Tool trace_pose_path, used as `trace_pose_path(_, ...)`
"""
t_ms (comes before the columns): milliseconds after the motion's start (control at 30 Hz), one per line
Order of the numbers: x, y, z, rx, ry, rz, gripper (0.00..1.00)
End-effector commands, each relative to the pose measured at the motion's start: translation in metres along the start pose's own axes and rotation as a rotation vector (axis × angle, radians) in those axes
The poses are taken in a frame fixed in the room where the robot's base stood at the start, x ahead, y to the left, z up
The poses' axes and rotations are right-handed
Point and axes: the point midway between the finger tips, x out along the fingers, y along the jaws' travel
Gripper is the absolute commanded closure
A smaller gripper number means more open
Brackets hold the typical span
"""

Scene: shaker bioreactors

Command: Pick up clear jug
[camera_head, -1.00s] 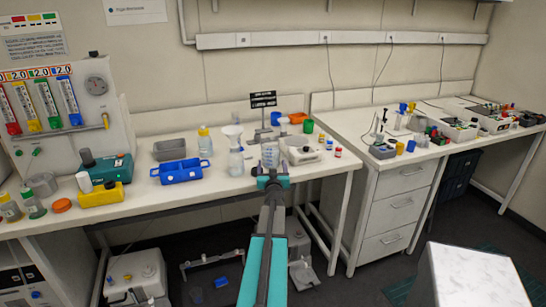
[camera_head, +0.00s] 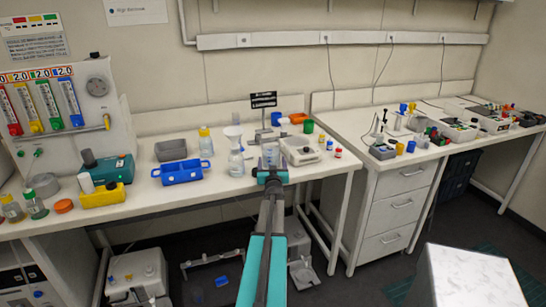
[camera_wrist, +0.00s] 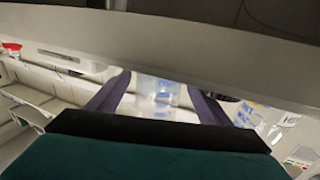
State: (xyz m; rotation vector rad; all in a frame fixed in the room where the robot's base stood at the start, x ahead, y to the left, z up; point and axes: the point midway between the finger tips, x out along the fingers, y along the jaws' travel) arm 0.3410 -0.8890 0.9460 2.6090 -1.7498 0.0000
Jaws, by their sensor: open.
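The clear jug (camera_head: 270,152) stands upright near the front edge of the left bench, just behind my gripper (camera_head: 271,170), which hides its lower part. In the wrist view, my gripper (camera_wrist: 157,98) has its two dark fingers apart. A clear, see-through vessel with bluish marks, which looks like the clear jug (camera_wrist: 158,88), shows between the fingers. A pale bar covers its upper part there. The fingers are open and not closed on it; I cannot tell if either touches it.
A clear flask with a white funnel (camera_head: 235,158) stands close on the left. A grey-white device (camera_head: 300,151) is close on the right, with small bottles beside it. A blue rack (camera_head: 181,172) lies further left.

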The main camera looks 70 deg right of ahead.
Motion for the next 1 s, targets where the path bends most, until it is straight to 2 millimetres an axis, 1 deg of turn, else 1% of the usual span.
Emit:
trace_pose_path(33, 0.006, 0.0, -0.002, 0.0, 0.0, 0.0, 0.28)
trace_pose_path(100, 0.012, 0.0, -0.001, 0.0, 0.0, 0.0, 0.28)
trace_pose_path(300, 0.023, 0.0, -0.001, 0.001, 0.0, 0.0, 0.28)
trace_pose_path(967, 0.025, 0.001, 0.0, 0.0, 0.0, 0.002, 0.28)
trace_pose_path(1000, 0.025, 0.001, 0.0, 0.0, 0.0, 0.002, 0.31)
